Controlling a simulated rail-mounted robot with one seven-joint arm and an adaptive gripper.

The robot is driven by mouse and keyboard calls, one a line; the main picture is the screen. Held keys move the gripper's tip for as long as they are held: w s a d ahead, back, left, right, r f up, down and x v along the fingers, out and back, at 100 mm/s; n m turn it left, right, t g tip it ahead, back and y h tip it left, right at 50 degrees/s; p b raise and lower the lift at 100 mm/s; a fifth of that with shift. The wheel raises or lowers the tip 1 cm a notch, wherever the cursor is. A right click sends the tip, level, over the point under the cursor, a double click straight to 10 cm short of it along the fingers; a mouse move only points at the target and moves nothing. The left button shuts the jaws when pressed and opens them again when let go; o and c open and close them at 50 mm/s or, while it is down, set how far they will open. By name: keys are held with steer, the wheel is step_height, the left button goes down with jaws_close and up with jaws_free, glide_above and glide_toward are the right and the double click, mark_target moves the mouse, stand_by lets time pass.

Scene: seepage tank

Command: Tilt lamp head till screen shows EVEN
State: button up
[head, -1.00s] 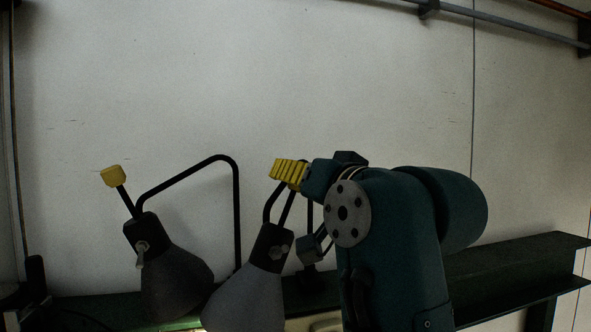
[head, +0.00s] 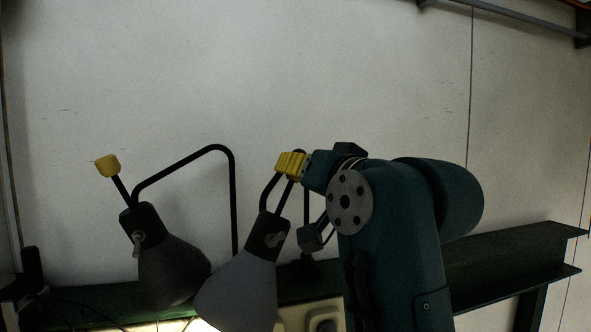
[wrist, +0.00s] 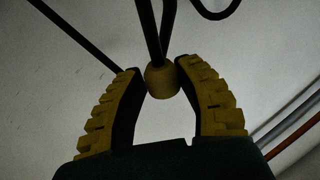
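Two grey lamp heads hang side by side, the left lamp head (head: 172,268) and the right lamp head (head: 240,290). Each has a black neck and a rod; the left rod ends in a yellow knob (head: 107,165). My gripper (head: 291,164), with yellow ribbed fingers, is at the top of the right lamp's rod. In the wrist view my gripper (wrist: 157,76) has its fingertips closed around a round yellow knob (wrist: 162,82), one on each side. The right lamp is tilted, its shade toward the lower left. No readable screen is in view.
A dark green beam (head: 510,262) runs behind the lamps. Black bent lamp stems (head: 233,200) rise beside them. A pale box (head: 312,314) shows at the bottom edge, beside bright light under the right shade. The wall above is bare.

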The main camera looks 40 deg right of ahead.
steer(key=o, duration=0.4)
steer(key=shift+f, duration=0.1)
steer(key=shift+c, duration=0.2)
steer(key=v, duration=1.2)
